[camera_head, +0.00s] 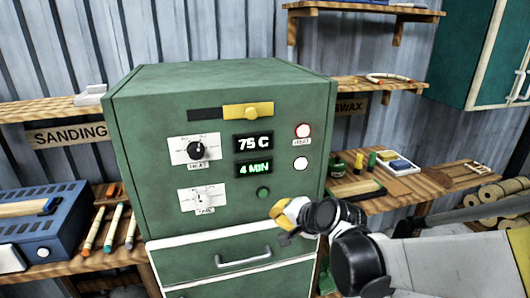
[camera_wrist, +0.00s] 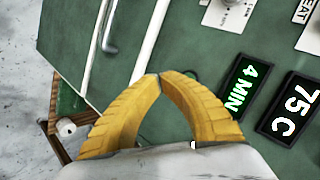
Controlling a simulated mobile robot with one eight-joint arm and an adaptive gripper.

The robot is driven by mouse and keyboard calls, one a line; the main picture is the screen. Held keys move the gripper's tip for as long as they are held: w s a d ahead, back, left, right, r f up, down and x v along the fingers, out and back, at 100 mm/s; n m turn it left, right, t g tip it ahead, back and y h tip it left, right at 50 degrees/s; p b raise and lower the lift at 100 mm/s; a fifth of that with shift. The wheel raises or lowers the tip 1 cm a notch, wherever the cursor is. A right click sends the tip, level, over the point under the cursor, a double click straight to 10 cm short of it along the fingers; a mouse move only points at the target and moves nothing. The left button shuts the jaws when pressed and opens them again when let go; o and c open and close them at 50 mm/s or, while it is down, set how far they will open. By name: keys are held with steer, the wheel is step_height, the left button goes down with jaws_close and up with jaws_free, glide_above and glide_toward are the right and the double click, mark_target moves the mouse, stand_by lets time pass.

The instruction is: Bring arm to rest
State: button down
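My gripper (camera_head: 278,210) is in front of the lower right of a green cabinet (camera_head: 140,120). In the wrist view its two yellow fingers (camera_wrist: 158,78) meet at the tips, with nothing visible between them. The cabinet displays read 75 C (camera_head: 253,142) and 4 MIN (camera_head: 254,169). A green button (camera_head: 263,193) sits just above the fingers in the head view and is mostly hidden behind a finger in the wrist view. The heat knob (camera_head: 196,151), time knob (camera_head: 203,198) and yellow slider (camera_head: 248,110) are clear of my gripper. My arm reaches in from the right.
A drawer with a metal handle (camera_head: 243,258) lies below the panel. Shelves (camera_head: 362,10) hang on the wall behind.

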steer(key=s+d+r+n+g+h, duration=0.1)
steer(key=s+d+n+h, duration=0.1)
steer(key=s+d, duration=0.6)
steer(key=s+d+r+n+g+h, duration=0.1)
steer(key=s+d+n+h, duration=0.2)
steer(key=s, duration=1.2)
steer(key=d+n, duration=0.2)
steer(key=d, duration=0.3)
steer(key=shift+s+r+h, duration=0.15)
steer(key=shift+h, duration=0.15)
